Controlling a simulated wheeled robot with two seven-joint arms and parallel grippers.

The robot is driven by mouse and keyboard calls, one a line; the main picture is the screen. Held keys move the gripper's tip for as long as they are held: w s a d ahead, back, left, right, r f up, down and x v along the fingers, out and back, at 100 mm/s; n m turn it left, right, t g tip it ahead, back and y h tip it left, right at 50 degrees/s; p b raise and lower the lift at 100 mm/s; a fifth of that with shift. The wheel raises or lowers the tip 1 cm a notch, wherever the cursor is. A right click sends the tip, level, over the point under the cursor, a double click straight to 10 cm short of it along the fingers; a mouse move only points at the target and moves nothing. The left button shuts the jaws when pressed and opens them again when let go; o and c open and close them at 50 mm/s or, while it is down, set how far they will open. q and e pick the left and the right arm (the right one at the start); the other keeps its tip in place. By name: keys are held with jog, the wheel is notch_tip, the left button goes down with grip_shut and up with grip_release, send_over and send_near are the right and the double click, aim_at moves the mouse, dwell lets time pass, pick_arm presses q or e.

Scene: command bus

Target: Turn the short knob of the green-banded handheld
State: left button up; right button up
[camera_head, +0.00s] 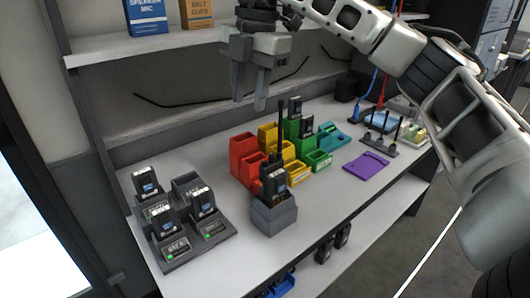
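A black handheld radio (273,179) stands upright in a grey holder (274,215) near the front of the white bench. Its long antenna points up; a short knob and a green band are too small to make out. My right gripper (250,98) hangs above and behind the radio, fingers pointing down. Its fingers are apart with nothing between them, and it does not touch the radio. My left gripper is out of view.
A grey charging rack (215,232) with several black battery packs stands at left. Red bins (243,150), yellow bins (294,172) and green bins (318,160) sit behind the radio. A purple mat (366,162) lies at right. An upper shelf (150,45) runs behind my gripper.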

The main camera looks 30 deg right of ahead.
aim_at(265, 161)
pick_arm(q)
jog(key=b, duration=0.2)
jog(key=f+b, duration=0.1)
jog(key=b, duration=0.1)
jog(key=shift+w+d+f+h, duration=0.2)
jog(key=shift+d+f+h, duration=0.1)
pick_arm(e)
jog(key=shift+m+h, duration=0.6)
jog(key=d+f, duration=0.1)
jog(key=f, duration=0.3)
jog(key=d+f, duration=0.1)
jog(key=f, duration=0.4)
jog(key=d+f, duration=0.1)
jog(key=f, duration=0.4)
jog(key=shift+s+f, duration=0.1)
jog(key=shift+s, duration=0.1)
grip_shut()
